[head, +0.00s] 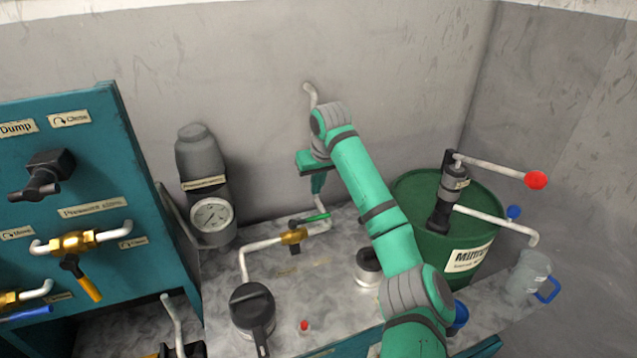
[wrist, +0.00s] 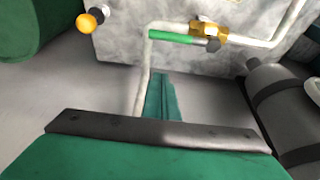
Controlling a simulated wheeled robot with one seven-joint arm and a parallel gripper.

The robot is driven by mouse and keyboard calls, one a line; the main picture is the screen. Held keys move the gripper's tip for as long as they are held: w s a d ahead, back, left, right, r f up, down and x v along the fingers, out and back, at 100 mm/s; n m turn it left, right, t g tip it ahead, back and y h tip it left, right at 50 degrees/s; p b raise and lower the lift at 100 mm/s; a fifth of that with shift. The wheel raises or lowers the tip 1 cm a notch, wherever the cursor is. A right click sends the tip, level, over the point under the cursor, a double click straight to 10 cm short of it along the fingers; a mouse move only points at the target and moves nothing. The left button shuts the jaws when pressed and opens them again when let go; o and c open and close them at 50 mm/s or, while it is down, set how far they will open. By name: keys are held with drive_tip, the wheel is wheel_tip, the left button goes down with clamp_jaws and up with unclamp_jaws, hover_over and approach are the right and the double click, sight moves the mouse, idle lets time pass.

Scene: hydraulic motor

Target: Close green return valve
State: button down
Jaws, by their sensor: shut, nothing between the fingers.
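The return valve has a brass body (head: 293,237) on a white pipe, with a green lever handle (head: 318,217) pointing right, roughly along the pipe. In the wrist view the green handle (wrist: 172,38) lies along the pipe, left of the brass body (wrist: 203,30). My gripper (head: 317,187) is above and near the handle's free end in the head view, beside the wall. In the wrist view my gripper's green fingers (wrist: 160,90) are shut and empty, beside the pipe's bend and apart from the handle there. Contact with the pipe cannot be told.
A grey cylinder with a gauge (head: 211,217) stands left of the valve. A green drum (head: 405,190) with a red-knobbed pump stands right. A teal panel (head: 85,190) with other valves is at far left. A black-lidded pot (head: 253,308) sits in front on the bench.

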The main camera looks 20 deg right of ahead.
sight(311, 220)
wheel_tip(311, 220, down, 6)
drive_tip(key=s, duration=0.2)
idle(0.5)
idle(0.4)
drive_tip(key=shift+s, duration=0.1)
